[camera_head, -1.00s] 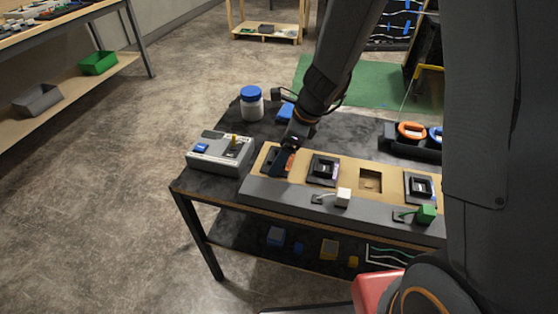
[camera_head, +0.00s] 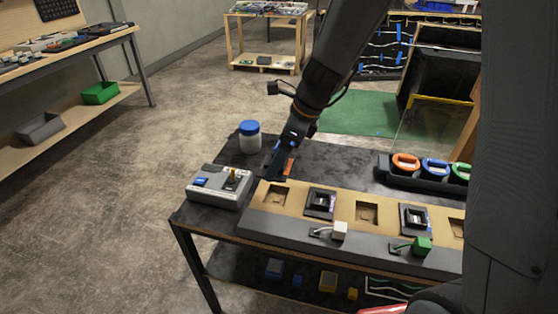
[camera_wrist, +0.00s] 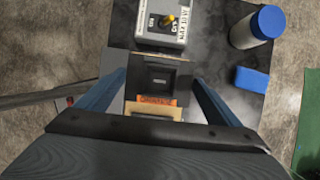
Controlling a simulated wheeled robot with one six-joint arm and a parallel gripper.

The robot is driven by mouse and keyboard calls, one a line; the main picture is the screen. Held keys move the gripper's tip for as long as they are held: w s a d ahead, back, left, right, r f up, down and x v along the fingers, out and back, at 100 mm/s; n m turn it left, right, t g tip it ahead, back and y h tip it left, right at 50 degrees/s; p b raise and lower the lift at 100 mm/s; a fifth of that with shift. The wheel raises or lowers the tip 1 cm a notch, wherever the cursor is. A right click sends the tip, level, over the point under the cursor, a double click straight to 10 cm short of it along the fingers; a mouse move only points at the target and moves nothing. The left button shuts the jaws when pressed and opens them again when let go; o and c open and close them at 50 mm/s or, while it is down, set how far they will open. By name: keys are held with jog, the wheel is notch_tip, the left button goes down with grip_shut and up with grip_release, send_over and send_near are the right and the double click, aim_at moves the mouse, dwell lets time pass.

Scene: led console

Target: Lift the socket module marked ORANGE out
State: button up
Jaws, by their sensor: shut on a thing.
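The socket module marked ORANGE (camera_wrist: 158,78) is a dark square block with an orange label along one edge. The leftmost recess (camera_head: 275,195) of the board is empty. Part of the module is hidden behind the fingers in the head view.
A grey switch box (camera_head: 217,192) stands left of the board. A white jar with a blue lid (camera_head: 250,137) stands behind. Other black modules (camera_head: 320,203) sit in the board, with a white plug (camera_head: 340,230) and green plug (camera_head: 422,245) in front. Coloured reels (camera_head: 405,163) stand back right.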

jog(key=shift+r+p, duration=1.5)
jog(key=shift+p, duration=0.1)
